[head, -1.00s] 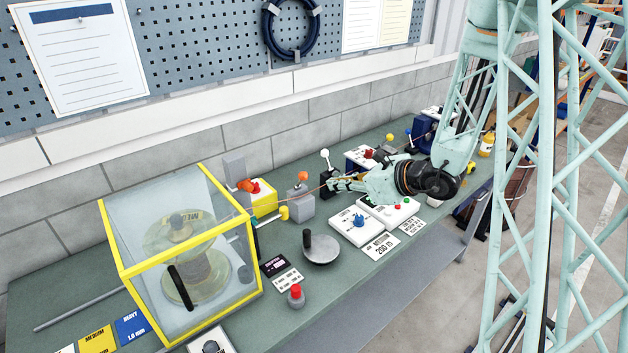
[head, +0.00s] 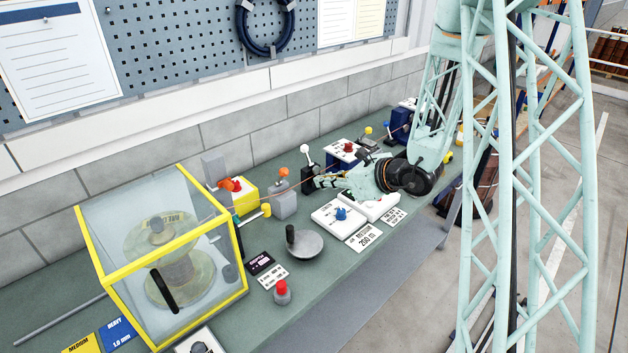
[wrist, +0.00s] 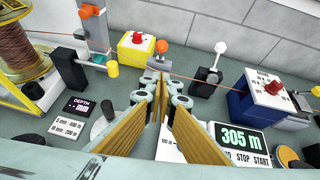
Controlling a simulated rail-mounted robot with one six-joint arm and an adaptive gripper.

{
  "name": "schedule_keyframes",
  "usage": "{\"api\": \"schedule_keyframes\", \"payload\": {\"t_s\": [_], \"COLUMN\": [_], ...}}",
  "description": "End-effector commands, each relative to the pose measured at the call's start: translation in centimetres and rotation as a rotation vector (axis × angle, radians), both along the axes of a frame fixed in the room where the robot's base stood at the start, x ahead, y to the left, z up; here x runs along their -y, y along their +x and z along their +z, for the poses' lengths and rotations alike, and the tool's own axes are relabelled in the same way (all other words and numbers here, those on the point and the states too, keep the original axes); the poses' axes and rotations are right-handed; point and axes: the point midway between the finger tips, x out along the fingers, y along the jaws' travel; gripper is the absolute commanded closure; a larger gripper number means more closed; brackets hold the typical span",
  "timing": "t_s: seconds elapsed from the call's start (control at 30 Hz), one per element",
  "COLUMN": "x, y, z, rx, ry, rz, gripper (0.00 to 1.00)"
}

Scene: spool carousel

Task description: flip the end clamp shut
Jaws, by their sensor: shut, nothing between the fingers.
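My gripper (head: 322,182) is shut and empty, low over the bench just right of a black clamp (head: 308,181) with an upright lever and white ball knob (head: 304,149). In the wrist view my gripper (wrist: 166,88) points forward, and that black clamp (wrist: 205,82) stands ahead and to the right, its lever raised. A second dark lever device with a yellow ball (head: 368,130) stands farther along the bench. I cannot tell for sure which one is the end clamp. A copper-coloured wire (head: 277,197) runs along the line of devices.
A grey block with an orange knob (head: 284,203) and a yellow box (head: 243,195) stand left of the clamp. A blue box with a red knob (wrist: 265,103) and the length counter (wrist: 243,139) are to the right. A clear guard with yellow edges (head: 112,268) covers the spool.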

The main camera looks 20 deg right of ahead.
Motion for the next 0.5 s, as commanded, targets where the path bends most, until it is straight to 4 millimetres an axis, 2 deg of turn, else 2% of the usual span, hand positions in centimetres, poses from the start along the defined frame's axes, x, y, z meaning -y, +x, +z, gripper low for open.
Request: {"api": "schedule_keyframes", "payload": {"t_s": [0.5], "x": [-2.1], "y": [3.3], "z": [-2.2], "rx": [0.0], "ry": [0.0], "rz": [0.003], "gripper": [1.0]}}
